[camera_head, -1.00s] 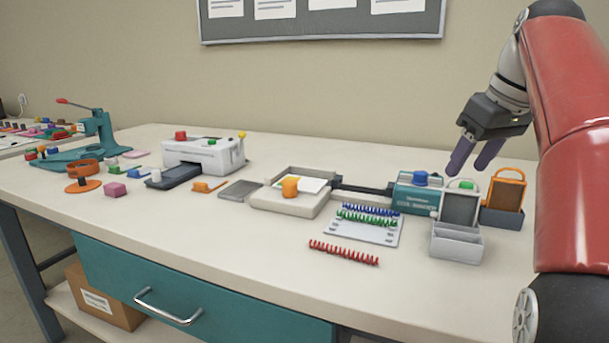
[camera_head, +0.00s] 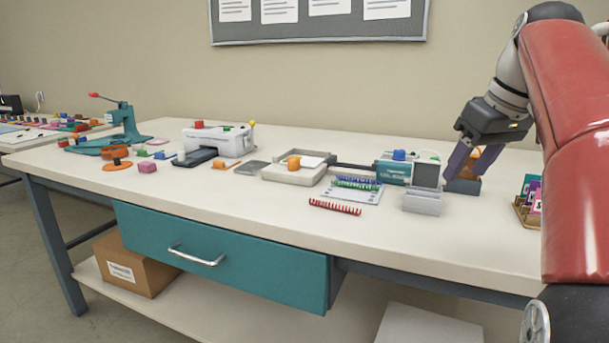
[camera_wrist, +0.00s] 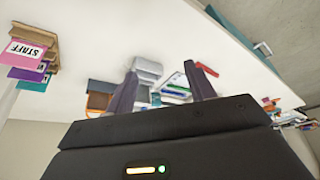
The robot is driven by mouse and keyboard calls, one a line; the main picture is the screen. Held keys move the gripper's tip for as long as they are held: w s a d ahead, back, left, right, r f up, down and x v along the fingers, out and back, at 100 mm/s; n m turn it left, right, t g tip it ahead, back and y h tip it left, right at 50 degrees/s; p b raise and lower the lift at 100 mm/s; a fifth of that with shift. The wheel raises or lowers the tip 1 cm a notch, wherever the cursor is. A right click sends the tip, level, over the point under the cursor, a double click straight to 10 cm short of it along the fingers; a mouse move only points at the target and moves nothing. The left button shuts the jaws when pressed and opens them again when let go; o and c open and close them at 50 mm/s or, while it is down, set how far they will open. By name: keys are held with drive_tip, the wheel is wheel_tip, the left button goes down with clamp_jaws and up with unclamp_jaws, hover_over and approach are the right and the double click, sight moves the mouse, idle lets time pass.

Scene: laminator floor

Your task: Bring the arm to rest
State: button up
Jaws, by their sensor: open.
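My gripper (camera_head: 472,158) hangs from the red arm at the right of the head view, above the right part of the workbench (camera_head: 250,190). Its two purple-grey fingers are apart with nothing between them. In the wrist view the open fingers of my gripper (camera_wrist: 162,92) point over the bench things. In the wrist view the orange-framed holder (camera_wrist: 98,101) shows beside the left finger.
A teal coil binder (camera_head: 392,171), red coil (camera_head: 335,207), cream tray (camera_head: 290,175) and white laminator (camera_head: 218,142) stand along the bench. Card stand (camera_head: 527,205) is near my arm at right. The front strip of the bench is mostly clear.

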drive_tip(key=s+a+f+m, duration=0.1)
drive_tip(key=s+a+f, duration=0.2)
drive_tip(key=s+f, duration=0.3)
drive_tip(key=s+a+f+m+t+h, duration=0.1)
drive_tip(key=s+a+f, duration=0.3)
drive_tip(key=s+f, duration=0.3)
drive_tip(key=s+a+f+m, duration=0.2)
drive_tip(key=s+a+f, duration=0.2)
drive_tip(key=f, duration=1)
drive_tip(key=s, duration=0.2)
drive_tip(key=shift+s+f+h, duration=0.25)
drive_tip(key=shift+s+h, duration=0.05)
drive_tip(key=shift+h, duration=0.1)
drive_tip(key=shift+a, duration=0.1)
